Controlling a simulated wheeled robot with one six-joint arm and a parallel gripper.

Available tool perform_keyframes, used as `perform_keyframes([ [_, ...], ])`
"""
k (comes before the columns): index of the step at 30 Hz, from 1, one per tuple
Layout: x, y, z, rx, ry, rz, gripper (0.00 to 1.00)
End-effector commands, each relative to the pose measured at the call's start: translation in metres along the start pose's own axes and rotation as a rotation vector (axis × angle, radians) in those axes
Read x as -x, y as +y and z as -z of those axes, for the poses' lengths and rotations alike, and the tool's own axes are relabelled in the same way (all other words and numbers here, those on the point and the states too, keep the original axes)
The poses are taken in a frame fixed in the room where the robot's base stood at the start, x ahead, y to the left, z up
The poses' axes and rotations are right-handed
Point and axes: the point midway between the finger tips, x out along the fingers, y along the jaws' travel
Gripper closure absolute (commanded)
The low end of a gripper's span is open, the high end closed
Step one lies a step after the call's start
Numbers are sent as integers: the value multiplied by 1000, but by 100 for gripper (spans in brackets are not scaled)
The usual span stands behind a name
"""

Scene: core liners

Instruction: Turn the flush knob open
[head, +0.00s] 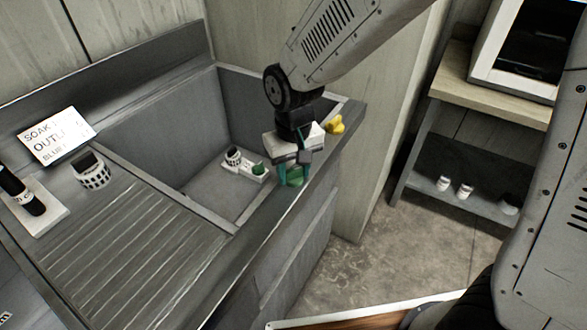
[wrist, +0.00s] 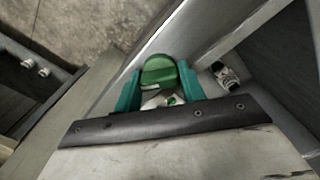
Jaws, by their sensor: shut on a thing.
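A green knob (head: 293,177) is at the front rim of the grey sink, toward its right end. My gripper (head: 292,174) reaches down over the rim, and its teal fingers are shut on the knob. In the wrist view the rounded green knob (wrist: 158,71) sits between the two teal fingers of my gripper (wrist: 160,88), one on each side. The base of the knob is hidden, and I cannot tell how far it is turned.
A white holder (head: 250,170) with a checkered piece and a green piece lies in the sink basin (head: 190,118). A yellow object (head: 335,124) is at the right rim. A sign (head: 56,136) and a checkered cylinder (head: 92,172) stand left. A shelf (head: 460,200) stands right.

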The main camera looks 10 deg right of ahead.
Motion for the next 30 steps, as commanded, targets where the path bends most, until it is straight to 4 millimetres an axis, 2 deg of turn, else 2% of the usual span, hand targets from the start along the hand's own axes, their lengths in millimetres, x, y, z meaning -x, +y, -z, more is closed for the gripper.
perform_keyframes([
  [15, 1, -1, 2, 436, 6, 0, 83],
  [21, 2, -1, 2, 539, 6, 0, 83],
  [30, 2, -1, 2, 605, 7, 0, 83],
])
